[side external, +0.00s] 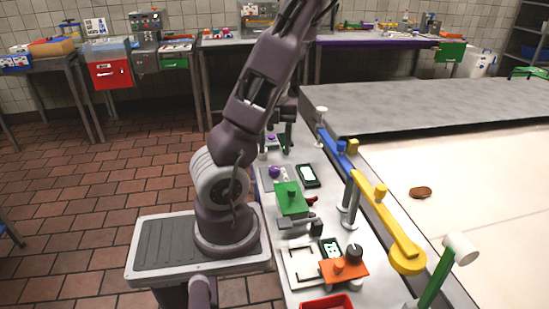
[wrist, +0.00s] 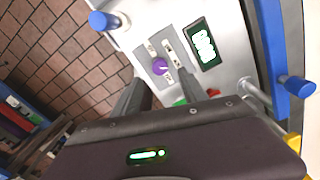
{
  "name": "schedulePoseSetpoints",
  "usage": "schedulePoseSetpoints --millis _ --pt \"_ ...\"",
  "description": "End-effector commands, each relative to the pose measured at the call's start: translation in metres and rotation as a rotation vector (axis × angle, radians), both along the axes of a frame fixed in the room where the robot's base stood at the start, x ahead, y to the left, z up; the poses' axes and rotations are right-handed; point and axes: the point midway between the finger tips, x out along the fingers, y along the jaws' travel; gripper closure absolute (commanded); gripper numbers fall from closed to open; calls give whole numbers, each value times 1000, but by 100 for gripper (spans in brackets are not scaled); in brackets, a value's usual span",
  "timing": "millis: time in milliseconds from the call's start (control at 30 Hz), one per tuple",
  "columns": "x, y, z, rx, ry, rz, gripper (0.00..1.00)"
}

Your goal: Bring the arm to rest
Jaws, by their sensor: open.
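My gripper (wrist: 164,84) is open in the wrist view, with its two dark fingers apart and no object held between them. It points down at a pale panel (wrist: 125,42) with a purple knob (wrist: 160,67), which appears between the fingertips. I cannot tell how high the fingers are above the knob. In the side external view my arm rises from its base and leaves the top of the picture. My gripper hangs behind the arm near the far end of the machine counter, partly hidden.
The counter carries a green block (side external: 291,198), an orange block (side external: 344,270), a red tray (side external: 327,303) and a blue bar (side external: 337,151). A yellow bar (side external: 385,212) reaches over a pale surface (side external: 480,180), where a brown cookie-like piece (side external: 420,192) lies. Tiled floor is open at left.

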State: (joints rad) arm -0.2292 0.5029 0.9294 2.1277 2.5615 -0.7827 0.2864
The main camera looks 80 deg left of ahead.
Motion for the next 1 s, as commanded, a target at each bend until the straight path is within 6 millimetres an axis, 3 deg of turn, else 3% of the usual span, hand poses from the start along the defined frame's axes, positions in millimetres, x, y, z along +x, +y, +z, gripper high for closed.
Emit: schedulePoseSetpoints --millis 533,600,667,733,800,833,900,967,1000 --pt "0 0 7 0 -2 3 50" --pt "13 -1 8 17 -56 22 50" --pt "44 -2 13 55 -183 73 50" --pt "98 -6 34 110 -423 207 50" --pt "148 -15 77 137 -695 435 50" --pt "160 -21 96 131 -789 547 50" --pt "169 -39 135 79 -944 826 50" --pt "159 -63 156 -3 -1000 1073 50" --pt "147 -84 164 -71 -995 1230 50"
